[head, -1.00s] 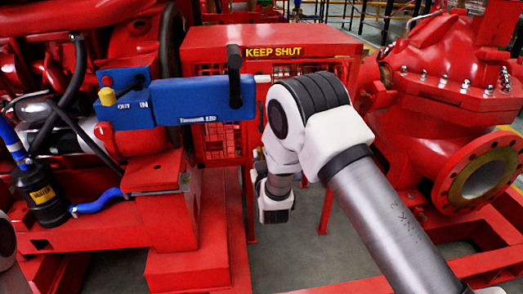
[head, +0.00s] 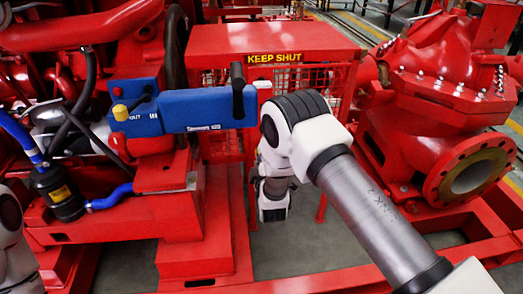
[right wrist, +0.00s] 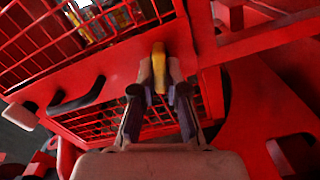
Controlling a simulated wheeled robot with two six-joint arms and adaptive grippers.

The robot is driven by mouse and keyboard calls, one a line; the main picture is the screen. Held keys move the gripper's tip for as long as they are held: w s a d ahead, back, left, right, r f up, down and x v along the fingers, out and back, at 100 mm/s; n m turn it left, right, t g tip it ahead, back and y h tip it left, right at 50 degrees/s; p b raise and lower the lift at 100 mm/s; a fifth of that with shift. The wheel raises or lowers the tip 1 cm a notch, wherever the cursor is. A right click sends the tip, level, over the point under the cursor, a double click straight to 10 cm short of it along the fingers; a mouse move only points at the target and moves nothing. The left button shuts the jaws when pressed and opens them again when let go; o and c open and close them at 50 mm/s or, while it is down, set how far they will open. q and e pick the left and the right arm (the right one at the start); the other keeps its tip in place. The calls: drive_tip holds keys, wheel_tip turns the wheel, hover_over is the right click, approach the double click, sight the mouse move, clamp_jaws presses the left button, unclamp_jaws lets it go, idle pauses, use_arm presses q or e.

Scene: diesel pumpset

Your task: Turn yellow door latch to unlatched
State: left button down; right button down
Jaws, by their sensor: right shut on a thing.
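The yellow door latch (right wrist: 160,68) shows in the right wrist view, upright in the picture against the red frame of a mesh door (right wrist: 130,88). My right gripper (right wrist: 160,80) has its two dark fingers on either side of the latch, shut on it. The fingers cover part of the latch's sides. In the head view the latch cannot be made out. There my right arm reaches to the front of the red mesh cage (head: 270,38), and its fingers cannot be made out. Only a white piece of my left arm shows at the left edge; its gripper is out of view.
A blue box with a black lever (head: 205,108) juts out before the cage, left of my right arm. A red pump with a round flange (head: 470,177) stands at the right. A red engine (head: 80,30) fills the left. Grey floor shows between red base rails.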

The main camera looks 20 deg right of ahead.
drive_tip(key=shift+f+n+p, duration=0.1)
drive_tip(key=shift+n+p, duration=0.65)
drive_tip(key=shift+n, duration=1.15)
drive_tip(key=c, duration=1.2)
unclamp_jaws()
drive_tip(key=shift+s, duration=0.1)
drive_tip(key=v, duration=1.1)
drive_tip(key=shift+s, duration=0.4)
drive_tip(key=shift+a, duration=0.1)
